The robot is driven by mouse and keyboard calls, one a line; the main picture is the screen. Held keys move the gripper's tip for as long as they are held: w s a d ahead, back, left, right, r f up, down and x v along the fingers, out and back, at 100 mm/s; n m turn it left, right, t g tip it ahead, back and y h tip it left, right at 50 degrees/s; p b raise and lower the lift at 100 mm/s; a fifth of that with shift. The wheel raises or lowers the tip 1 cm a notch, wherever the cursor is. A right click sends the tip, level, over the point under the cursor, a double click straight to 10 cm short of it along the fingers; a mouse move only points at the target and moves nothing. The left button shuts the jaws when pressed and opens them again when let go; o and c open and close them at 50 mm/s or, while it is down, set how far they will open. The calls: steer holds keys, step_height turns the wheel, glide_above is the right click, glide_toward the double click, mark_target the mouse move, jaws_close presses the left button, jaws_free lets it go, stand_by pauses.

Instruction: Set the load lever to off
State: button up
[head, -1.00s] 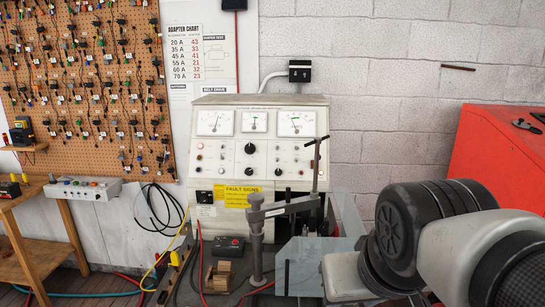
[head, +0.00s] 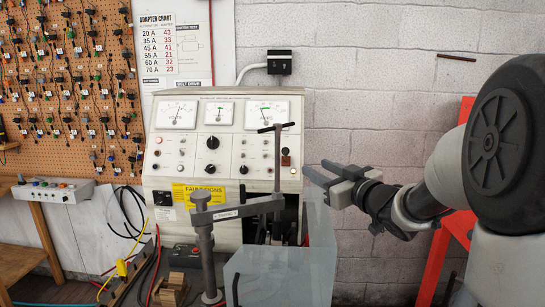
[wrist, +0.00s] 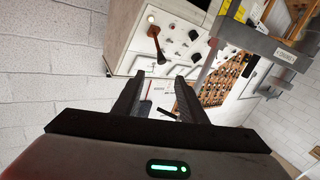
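The load lever (head: 285,157) is a small handle low on the right side of the test bench's panel. In the wrist view the lever (wrist: 158,46) has a red-brown base and a dark knob. It sticks out from the panel, with its knob toward the gauge side; its exact setting is not readable. My gripper (head: 315,167) is just right of the lever in the head view, apart from it. In the wrist view my gripper (wrist: 159,77) is open and empty, with the lever beyond the gap between its fingertips.
A grey clamp stand (head: 204,240) with a T-handled rod (head: 277,150) stands before the bench (head: 222,100). A clear guard (head: 320,240) stands below my gripper.

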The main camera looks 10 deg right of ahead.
mark_target(287, 152)
steer(key=x, duration=1.7)
steer(key=shift+a+r+p, duration=0.15)
steer(key=shift+a+p, duration=0.15)
jaws_close()
